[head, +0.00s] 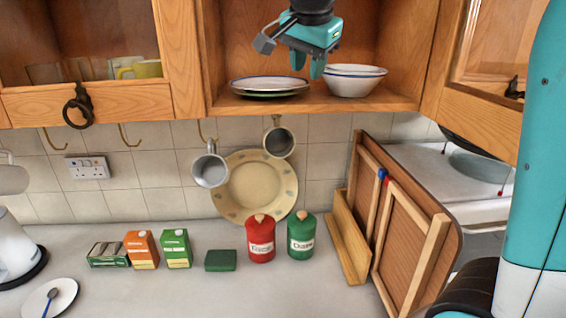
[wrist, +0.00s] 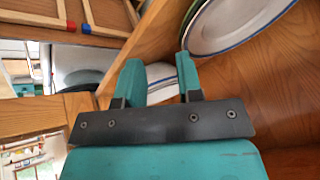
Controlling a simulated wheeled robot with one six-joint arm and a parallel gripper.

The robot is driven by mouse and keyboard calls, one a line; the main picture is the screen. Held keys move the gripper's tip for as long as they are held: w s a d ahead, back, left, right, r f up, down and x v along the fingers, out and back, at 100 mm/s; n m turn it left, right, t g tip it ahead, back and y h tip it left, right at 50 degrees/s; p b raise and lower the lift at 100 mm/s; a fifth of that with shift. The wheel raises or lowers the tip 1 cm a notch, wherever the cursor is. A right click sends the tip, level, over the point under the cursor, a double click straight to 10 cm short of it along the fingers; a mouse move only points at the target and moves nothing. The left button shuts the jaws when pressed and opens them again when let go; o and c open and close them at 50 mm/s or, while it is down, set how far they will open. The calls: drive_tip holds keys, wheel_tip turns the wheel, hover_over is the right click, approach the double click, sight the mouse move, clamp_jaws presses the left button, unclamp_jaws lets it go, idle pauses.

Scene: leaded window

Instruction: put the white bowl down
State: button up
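The white bowl (head: 356,71) has a dark rim and is at the right of the open cupboard shelf. A second rim shows just below it, so it appears to sit in another bowl (head: 352,87). My gripper (head: 318,68) hangs at the bowl's left edge, fingers pointing down. In the wrist view my gripper (wrist: 158,62) has its two teal fingers apart. A small white patch, perhaps the bowl, shows between them. Whether a finger touches the rim is hard to tell.
Stacked plates (head: 269,86) with a blue rim sit on the shelf left of my gripper; they also show in the wrist view (wrist: 232,24). The cupboard's side walls and shelf edge (head: 300,106) are close. Mugs (head: 210,168) hang below.

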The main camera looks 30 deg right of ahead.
drive_tip(key=s+a+f+n+g+y, duration=0.1)
drive_tip(key=s+a+f+n+y, duration=0.3)
drive_tip(key=s+a+f+n, duration=0.7)
drive_tip(key=s+a+f+n+g+y, duration=0.1)
drive_tip(key=s+a+f+n+g, duration=0.1)
drive_tip(key=s+a+f+n, duration=0.1)
drive_tip(key=s+a+f+n+g+y, duration=0.1)
drive_tip(key=s+a+f+n, duration=0.3)
drive_tip(key=s, duration=0.6)
drive_tip(key=a+n+y, duration=0.1)
drive_tip(key=a+n, duration=0.1)
drive_tip(key=n, duration=0.1)
drive_tip(key=shift+s+a+g, duration=0.15)
drive_tip(key=shift+a+g, duration=0.1)
drive_tip(key=shift+g, duration=0.15)
